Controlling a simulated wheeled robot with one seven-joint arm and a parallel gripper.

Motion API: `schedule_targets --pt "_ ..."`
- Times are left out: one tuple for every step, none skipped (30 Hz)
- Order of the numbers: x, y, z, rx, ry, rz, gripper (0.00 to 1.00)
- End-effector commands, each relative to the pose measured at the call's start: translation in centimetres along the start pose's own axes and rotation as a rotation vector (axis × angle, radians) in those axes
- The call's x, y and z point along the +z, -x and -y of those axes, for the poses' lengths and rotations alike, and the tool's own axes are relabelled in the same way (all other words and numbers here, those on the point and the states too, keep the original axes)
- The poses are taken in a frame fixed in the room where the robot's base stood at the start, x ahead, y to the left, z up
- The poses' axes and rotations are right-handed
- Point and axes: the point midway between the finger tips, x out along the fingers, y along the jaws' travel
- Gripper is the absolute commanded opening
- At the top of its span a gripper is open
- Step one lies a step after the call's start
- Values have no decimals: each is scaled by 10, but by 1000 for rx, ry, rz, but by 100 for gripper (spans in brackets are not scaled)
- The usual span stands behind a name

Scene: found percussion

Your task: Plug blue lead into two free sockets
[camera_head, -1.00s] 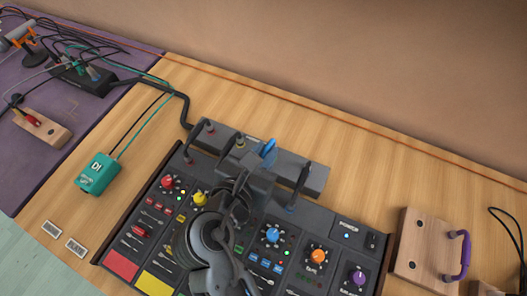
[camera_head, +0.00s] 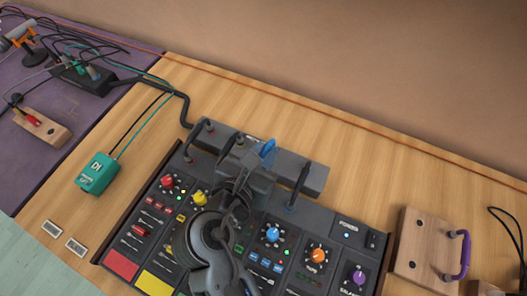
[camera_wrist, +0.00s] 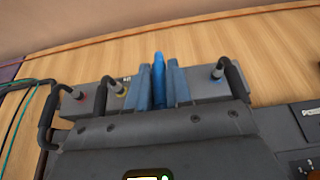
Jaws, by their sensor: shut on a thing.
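The blue lead (camera_head: 268,148) shows as a bright blue piece standing up at the tip of my gripper (camera_head: 263,160). In the wrist view the blue lead (camera_wrist: 159,78) is pinched between the two fingers of my gripper (camera_wrist: 160,88). The gripper is over the dark grey socket box (camera_head: 315,180) at the back of the mixer (camera_head: 320,222). Black leads with red, yellow and blue-marked plugs run into this box and the mixer. The lead's lower end and any free sockets near it are hidden behind the fingers and wrist.
A teal DI box (camera_head: 98,173) sits left of the mixer. A wooden block with a purple handle (camera_head: 425,243) stands to the right. A black multi-socket box (camera_head: 82,78) lies at the upper left.

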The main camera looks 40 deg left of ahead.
Motion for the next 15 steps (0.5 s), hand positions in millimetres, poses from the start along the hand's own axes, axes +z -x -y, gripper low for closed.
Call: schedule_targets --pt "-1 0 0 0 0 0 0" --pt "-2 -1 0 0 0 0 0" --pt "-2 -1 0 0 1 0 0" --pt "-3 -1 0 0 1 0 0" --pt "-4 -2 0 0 1 0 0" --pt "-5 -2 0 0 1 0 0" --pt "-5 -2 0 0 1 -1 0" --pt "-6 -2 0 0 1 -1 0" --pt "-7 -3 0 -1 1 -1 0" --pt "-7 -3 0 0 1 -1 0" --pt "-8 -3 0 -1 1 -1 0" --pt "-9 -4 0 -1 1 -1 0" --pt "-10 -4 0 -1 1 -1 0" --pt "-10 -4 0 -1 1 -1 0" --pt "-11 -4 0 -1 0 -1 0"
